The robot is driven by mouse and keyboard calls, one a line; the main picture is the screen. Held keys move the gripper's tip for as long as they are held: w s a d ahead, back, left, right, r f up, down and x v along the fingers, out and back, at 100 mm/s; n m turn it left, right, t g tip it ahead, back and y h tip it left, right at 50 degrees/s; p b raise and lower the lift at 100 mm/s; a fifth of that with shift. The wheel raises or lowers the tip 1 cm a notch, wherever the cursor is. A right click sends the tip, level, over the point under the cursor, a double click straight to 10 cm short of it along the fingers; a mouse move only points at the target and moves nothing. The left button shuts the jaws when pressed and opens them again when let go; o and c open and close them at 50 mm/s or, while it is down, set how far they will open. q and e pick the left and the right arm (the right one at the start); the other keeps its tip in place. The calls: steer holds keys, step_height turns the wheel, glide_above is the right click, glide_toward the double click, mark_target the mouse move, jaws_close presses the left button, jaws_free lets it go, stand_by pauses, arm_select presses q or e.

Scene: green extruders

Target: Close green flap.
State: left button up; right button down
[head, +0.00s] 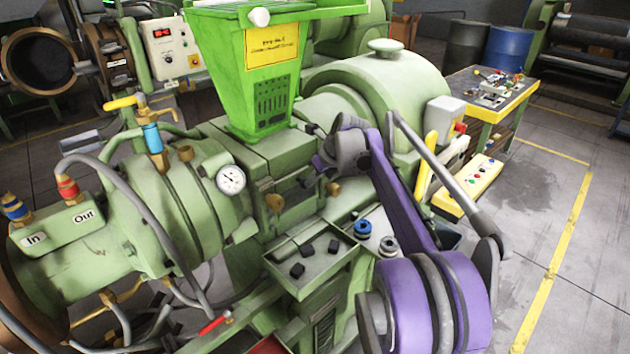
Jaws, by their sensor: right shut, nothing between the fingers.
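The bright green hopper (225,70) stands on top of the green extruder, with a yellow label on its side. A bright green flap-like panel (330,9) with a white knob (259,17) shows at its top. The picture's upper edge cuts this panel off, so I cannot tell how far it is open. My right gripper (324,161), on the purple arm, is shut and empty. It is in front of the extruder body, below and right of the hopper, apart from the panel. My left gripper is not in view.
A green tray (318,274) with several black blocks sits below the hopper. A pressure gauge (231,180) and hoses are at the left. A yellow button box (474,182) and a workbench (468,88) stand at the right. The floor at the right is clear.

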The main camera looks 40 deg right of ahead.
steer(key=shift+w+a+r, duration=0.2)
steer(key=shift+w+r, duration=0.4)
steer(key=shift+s+r, duration=0.15)
steer(key=shift+r, duration=0.05)
steer(key=s+v, duration=0.1)
steer(key=v, duration=0.8)
steer(key=shift+s+d, duration=0.25)
steer(key=shift+s, duration=0.1)
